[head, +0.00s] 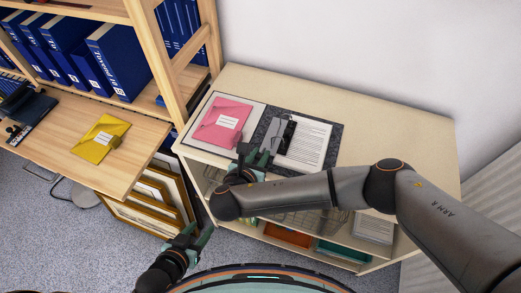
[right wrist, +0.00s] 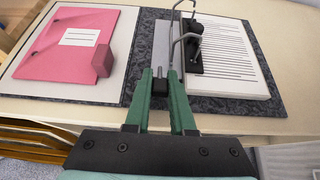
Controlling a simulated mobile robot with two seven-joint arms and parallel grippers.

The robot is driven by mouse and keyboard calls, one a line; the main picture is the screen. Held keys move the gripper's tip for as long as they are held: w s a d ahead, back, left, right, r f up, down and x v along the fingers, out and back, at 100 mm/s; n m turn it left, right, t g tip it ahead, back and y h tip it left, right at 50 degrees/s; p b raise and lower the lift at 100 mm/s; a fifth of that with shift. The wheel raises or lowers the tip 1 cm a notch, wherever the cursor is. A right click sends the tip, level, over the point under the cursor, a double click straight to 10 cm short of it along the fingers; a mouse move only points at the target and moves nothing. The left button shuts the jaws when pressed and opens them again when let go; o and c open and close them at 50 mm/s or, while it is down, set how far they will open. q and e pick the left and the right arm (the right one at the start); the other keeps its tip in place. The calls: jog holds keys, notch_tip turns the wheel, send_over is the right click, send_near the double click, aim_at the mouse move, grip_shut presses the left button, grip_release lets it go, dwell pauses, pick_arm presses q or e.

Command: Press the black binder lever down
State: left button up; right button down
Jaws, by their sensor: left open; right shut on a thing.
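The binder lies open on top of the low cabinet, with a dark marbled cover (head: 332,146), a black and metal lever mechanism (head: 288,133) and a stack of lined paper (head: 308,141). In the right wrist view, bent metal rings (right wrist: 184,40) stand up at the mechanism. My right gripper (head: 255,155) is at the binder's near edge. Its green fingers, in the right wrist view (right wrist: 163,82), are shut on the black lever tip (right wrist: 160,88). Part of the lever is hidden by the fingers. My left gripper (head: 190,237) is open and empty, low in front of the cabinet, away from the binder.
A yellow envelope (head: 101,139) lies on the wooden desk. Blue binders (head: 120,62) fill the shelf. The cabinet top (head: 390,125) right of the binder is clear. Framed pictures (head: 150,210) lean below the desk.

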jog(key=shift+f+t, duration=0.2)
jog(key=shift+t, duration=0.4)
jog(key=c, duration=0.8)
grip_release()
jog(key=shift+o, duration=0.2)
jog(key=shift+s, duration=0.1)
jog(key=v, duration=0.7)
jog(key=shift+s+a, duration=0.2)
